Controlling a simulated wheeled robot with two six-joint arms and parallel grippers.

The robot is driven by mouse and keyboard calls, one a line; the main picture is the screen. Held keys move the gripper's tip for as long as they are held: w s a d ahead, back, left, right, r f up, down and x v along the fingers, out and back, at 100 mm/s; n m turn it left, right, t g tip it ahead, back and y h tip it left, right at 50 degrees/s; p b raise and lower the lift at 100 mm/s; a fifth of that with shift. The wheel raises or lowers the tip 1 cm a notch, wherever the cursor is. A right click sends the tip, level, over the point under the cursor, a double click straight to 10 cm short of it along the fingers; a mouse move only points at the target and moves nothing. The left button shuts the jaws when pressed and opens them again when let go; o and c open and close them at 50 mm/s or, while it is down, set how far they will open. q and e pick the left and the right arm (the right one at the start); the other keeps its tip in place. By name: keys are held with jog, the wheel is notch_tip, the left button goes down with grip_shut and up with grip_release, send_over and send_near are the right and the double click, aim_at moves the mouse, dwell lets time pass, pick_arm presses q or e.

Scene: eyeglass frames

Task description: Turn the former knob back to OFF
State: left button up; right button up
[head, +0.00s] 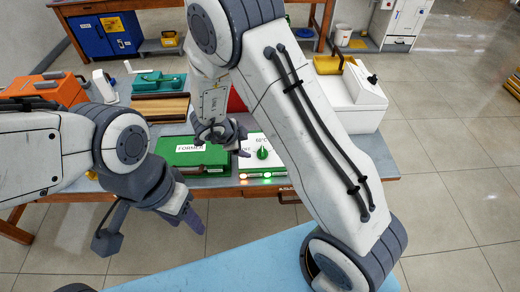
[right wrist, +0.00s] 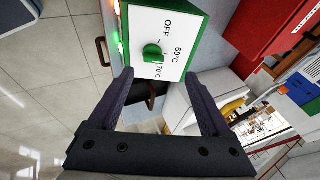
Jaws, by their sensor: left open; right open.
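The former knob (head: 262,153) is a green dial on the white top of a green-sided control box (head: 246,165). In the right wrist view the knob (right wrist: 152,53) sits among the labels OFF, 60°C and 70°C. I cannot tell surely which mark it points at. My right gripper (head: 228,143) is open and empty, just left of the knob in the head view. In its wrist view the knob lies beyond and between the fingertips (right wrist: 158,78), apart from both. My left gripper (head: 150,230) is open and empty in front of the table edge.
A green case labelled FORMER (head: 193,158) stands left of the control box. Small lights (head: 267,174) glow on the box front. An orange case (head: 48,90) is at the left and a white box (head: 352,100) at the right, partly behind my right arm.

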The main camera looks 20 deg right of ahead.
aim_at(262, 151)
jog(key=shift+m+g+h, duration=0.3)
jog(key=shift+m, duration=0.2)
jog(key=x, duration=0.6)
jog(key=s+x, duration=0.1)
jog(key=x, duration=0.3)
jog(key=shift+d, duration=0.4)
jog(key=shift+w+d+f, duration=0.2)
jog(key=shift+d+f, duration=0.1)
jog(key=shift+f, duration=0.25)
jog(key=c, duration=1.3)
